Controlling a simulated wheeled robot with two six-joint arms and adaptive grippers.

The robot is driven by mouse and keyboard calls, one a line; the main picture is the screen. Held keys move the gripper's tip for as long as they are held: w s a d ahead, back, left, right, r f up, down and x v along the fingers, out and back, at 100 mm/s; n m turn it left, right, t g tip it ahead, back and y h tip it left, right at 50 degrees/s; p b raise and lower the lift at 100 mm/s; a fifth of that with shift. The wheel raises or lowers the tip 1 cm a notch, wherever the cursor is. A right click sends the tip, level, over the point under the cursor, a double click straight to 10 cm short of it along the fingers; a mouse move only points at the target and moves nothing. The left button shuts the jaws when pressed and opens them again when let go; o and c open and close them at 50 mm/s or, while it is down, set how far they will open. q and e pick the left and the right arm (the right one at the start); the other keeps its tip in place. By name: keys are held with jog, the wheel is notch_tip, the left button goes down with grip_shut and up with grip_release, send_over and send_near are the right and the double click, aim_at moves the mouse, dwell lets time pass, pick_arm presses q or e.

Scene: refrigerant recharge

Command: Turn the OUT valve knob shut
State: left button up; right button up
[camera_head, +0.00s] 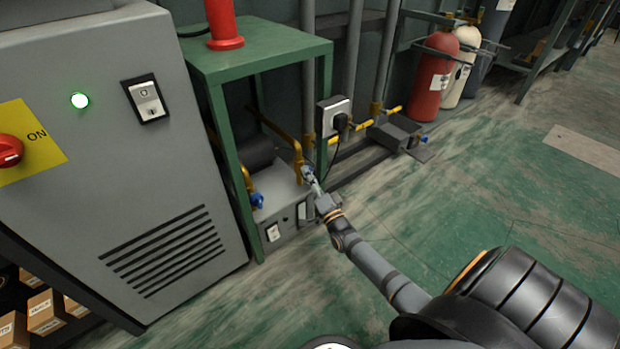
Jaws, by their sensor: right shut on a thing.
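A grey machine (285,210) stands on the floor under a green table, with brass pipes rising from it. One blue valve knob (257,200) shows at its left front. My right gripper (308,174) is at the second brass pipe (297,150), by the machine's right side. It is shut on a blue valve knob there, which the fingers mostly hide. No OUT label can be read, and the knob's turn angle cannot be told. My left gripper is not in view.
A green table (262,45) with a red cylinder (224,25) stands over the machine. A grey cabinet (130,180) is at left. A wall socket box (334,115) with a cable and yellow pipe is behind my gripper. Gas cylinders (436,75) stand at back. Floor at right is clear.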

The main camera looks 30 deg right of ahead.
jog(key=shift+f, duration=0.1)
jog(key=o, duration=1)
jog(key=shift+o, duration=0.2)
jog(key=shift+s, duration=0.1)
jog(key=v, duration=1.2)
